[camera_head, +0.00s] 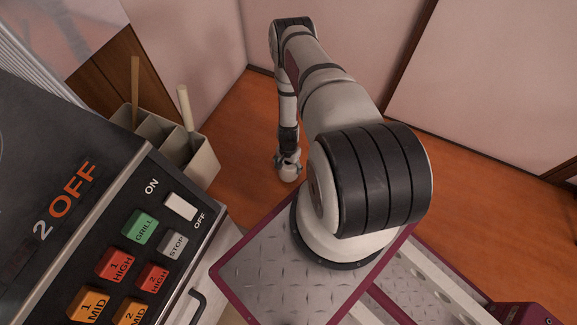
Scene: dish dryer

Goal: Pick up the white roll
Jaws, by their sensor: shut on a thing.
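My gripper (288,163) hangs at the end of my arm, pointing down above the orange-brown floor, to the right of the counter. It is shut on a small pale rounded thing, which appears to be the white roll (290,174). The fingers hide much of it, and it is small in this view, so its full shape cannot be told. It is held clear of the counter.
At left is a dark appliance with a panel of coloured buttons (140,227). A beige divided holder (199,165) on its side carries a brown stick (135,85) and a cream stick (185,107). Pale walls (350,50) stand behind. Open floor (232,140) lies around my gripper.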

